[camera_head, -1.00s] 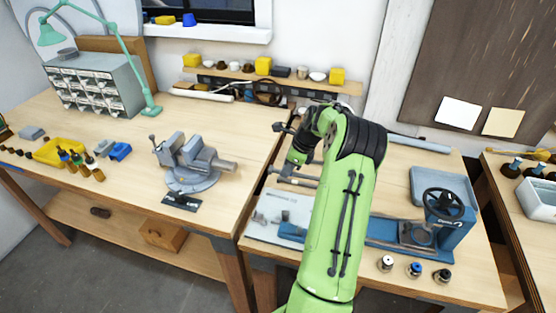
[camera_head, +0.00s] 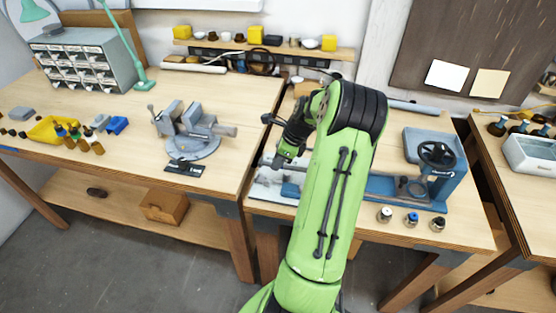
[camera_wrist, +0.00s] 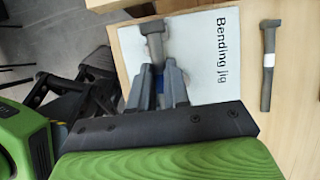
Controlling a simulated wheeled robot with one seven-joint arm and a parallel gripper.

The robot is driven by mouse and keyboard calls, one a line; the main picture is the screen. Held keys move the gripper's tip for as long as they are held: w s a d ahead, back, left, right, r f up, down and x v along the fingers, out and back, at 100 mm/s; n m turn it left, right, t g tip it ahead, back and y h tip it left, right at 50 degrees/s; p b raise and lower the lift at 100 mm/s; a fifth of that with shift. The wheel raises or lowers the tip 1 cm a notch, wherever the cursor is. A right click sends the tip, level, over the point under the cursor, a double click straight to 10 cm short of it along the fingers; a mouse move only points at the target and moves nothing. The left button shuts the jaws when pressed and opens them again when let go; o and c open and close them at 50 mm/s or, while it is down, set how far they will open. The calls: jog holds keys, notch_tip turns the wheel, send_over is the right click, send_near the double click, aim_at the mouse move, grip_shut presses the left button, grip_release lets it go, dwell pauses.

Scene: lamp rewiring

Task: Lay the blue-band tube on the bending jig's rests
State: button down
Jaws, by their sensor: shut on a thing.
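My gripper (camera_wrist: 158,84) is shut on a grey tube (camera_wrist: 153,44) with a broad end. A bit of its blue band (camera_wrist: 159,70) shows between the fingers in the wrist view. The white sheet marked "Bending jig" (camera_wrist: 204,82) lies below and behind the tube. The jig's rests cannot be made out there. In the head view my gripper (camera_head: 284,160) hangs over the far left part of the jig area, where a blue block (camera_head: 290,190) shows. My arm hides much of that area, and I cannot tell the tube's height above it.
A similar tube with a white band (camera_wrist: 268,65) lies on the bench beside the sheet. A blue press with a handwheel (camera_head: 437,160) stands to the right, with several small banded pieces (camera_head: 412,219) in front. A grey vise (camera_head: 190,130) is on the left bench.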

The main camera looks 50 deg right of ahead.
aim_at(274, 181)
jog(key=shift+f+b, duration=1.15)
jog(key=shift+f, duration=0.15)
jog(key=shift+f+b, duration=0.55)
jog(key=shift+f, duration=1.2)
jog(key=shift+f, duration=0.25)
jog(key=c, duration=1)
grip_release()
jog(key=p+v, duration=0.3)
jog(key=v, duration=1.2)
jog(key=shift+s+r, duration=0.25)
jog(key=shift+r, duration=0.1)
jog(key=shift+r+p, duration=0.1)
jog(key=shift+p, duration=0.25)
